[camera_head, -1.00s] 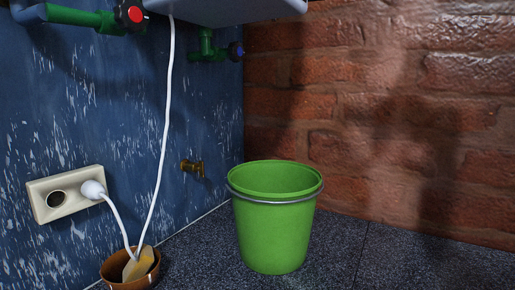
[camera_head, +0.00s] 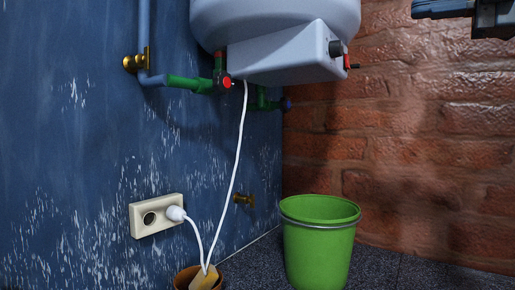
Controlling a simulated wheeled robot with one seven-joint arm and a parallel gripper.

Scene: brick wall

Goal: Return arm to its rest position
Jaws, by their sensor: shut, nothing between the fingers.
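The end of my arm with my gripper (camera_head: 440,9) shows at the top right corner, cut off by the picture's edge. It is dark grey and black and points left. Its fingers look shut, with nothing held. It is in front of the brick wall, right of the white boiler (camera_head: 288,52) and apart from it.
A green bucket (camera_head: 319,255) stands on the dark floor by the brick wall (camera_head: 430,150). A socket (camera_head: 155,215) with a white plug and cable (camera_head: 236,160) is on the blue wall. A brown pot (camera_head: 183,278) stands below. Pipes and valves (camera_head: 226,83) are under the boiler.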

